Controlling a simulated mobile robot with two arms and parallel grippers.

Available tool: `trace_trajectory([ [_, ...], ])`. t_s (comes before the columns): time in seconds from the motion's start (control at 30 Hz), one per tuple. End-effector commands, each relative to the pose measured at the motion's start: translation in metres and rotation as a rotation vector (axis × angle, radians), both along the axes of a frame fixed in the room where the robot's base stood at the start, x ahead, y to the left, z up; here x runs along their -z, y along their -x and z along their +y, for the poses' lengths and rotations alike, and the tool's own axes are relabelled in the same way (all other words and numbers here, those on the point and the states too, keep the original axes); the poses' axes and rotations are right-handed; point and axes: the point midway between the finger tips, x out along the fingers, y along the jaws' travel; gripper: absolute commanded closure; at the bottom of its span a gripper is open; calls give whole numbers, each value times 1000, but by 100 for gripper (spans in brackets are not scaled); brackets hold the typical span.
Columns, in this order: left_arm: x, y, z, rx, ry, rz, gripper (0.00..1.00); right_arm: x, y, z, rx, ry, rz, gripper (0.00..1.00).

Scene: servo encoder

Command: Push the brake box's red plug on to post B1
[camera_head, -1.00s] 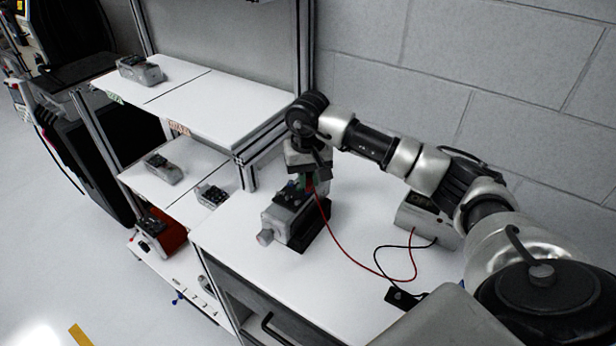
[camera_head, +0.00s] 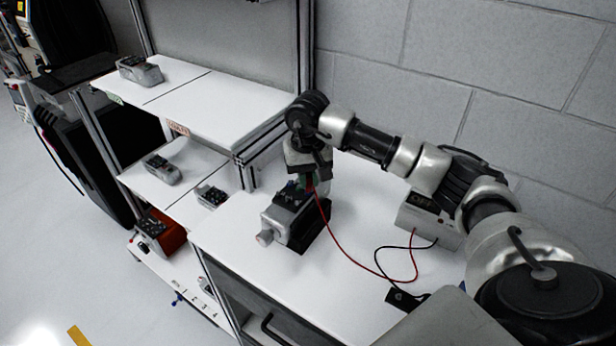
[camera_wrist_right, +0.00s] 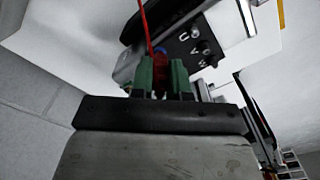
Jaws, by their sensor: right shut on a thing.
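My right gripper (camera_head: 308,182) points down over the rear of the grey motor unit (camera_head: 284,222) on the bench. In the right wrist view its green fingertips (camera_wrist_right: 160,76) are shut on the red plug (camera_wrist_right: 159,66), with the red lead (camera_wrist_right: 146,28) rising from it. The motor unit's dark terminal block (camera_wrist_right: 196,44), with pale letters and knobs, lies just beyond the fingertips. Whether the plug touches a post, and which one, is hidden by the fingers. The brake box (camera_head: 428,218) stands at the back right; the red lead runs to it. My left gripper is not in view.
A black lead and its dark end piece (camera_head: 404,299) lie on the bench's front right. A shelf rack (camera_head: 215,110) with several similar grey units stands to the left. The bench is clear between the motor unit and the brake box, except for the leads.

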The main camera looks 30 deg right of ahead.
Motion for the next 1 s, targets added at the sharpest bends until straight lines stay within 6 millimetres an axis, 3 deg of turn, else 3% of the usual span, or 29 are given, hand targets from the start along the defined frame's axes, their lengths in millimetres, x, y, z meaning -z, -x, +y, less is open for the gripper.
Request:
trace_trajectory([
  [1.0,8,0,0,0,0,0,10,3,0,0,0,0,0,100],
])
